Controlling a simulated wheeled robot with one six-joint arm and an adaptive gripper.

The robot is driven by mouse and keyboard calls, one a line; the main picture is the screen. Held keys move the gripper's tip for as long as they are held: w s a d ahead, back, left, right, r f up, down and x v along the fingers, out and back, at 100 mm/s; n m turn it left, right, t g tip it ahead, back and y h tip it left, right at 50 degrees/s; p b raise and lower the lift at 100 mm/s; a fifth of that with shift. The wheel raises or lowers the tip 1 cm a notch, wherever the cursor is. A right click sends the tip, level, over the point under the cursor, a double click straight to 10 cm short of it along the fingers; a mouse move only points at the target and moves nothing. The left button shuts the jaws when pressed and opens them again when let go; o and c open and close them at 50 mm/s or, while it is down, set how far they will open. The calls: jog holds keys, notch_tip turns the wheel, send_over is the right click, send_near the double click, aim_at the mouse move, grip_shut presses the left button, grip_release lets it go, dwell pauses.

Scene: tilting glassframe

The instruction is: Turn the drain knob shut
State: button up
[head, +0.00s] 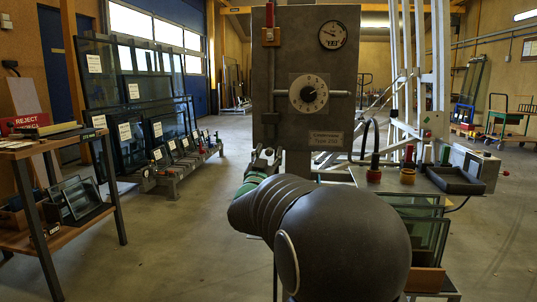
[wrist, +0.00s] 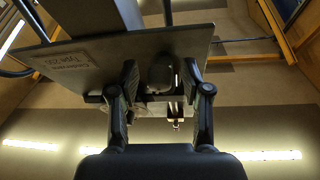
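My gripper (head: 264,155) is at the lower left corner of the grey upright panel (head: 285,55) in the head view. In the wrist view my gripper (wrist: 160,78) has its two fingers apart, one on each side of a dark rounded part (wrist: 161,70) under the panel edge. This part may be the drain knob; I cannot tell for sure, nor whether the fingers touch it. A small metal fitting (wrist: 176,117) with a bright tip shows beside it. In the head view my arm and gripper hide the area just below the panel.
A reject shelf (head: 60,150) is at left; floor lies open between.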

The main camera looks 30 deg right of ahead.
grip_shut()
jog(key=n+y+b, duration=0.1)
jog(key=n, duration=0.1)
jog(key=n+t+b, duration=0.1)
jog(key=n, duration=0.1)
jog(key=shift+s+d+f+t+y, duration=0.1)
jog(key=shift+f+t+y, duration=0.05)
jog(key=shift+t+y, duration=0.2)
jog(key=shift+r+n+t+y+b, duration=0.2)
jog(key=shift+n+t+y+b, duration=0.2)
jog(key=shift+n+y, duration=0.7)
jog(key=shift+n+h, duration=0.3)
jog(key=shift+h, duration=0.05)
jog(key=shift+o, duration=0.8)
grip_release()
jog(key=v, duration=1.2)
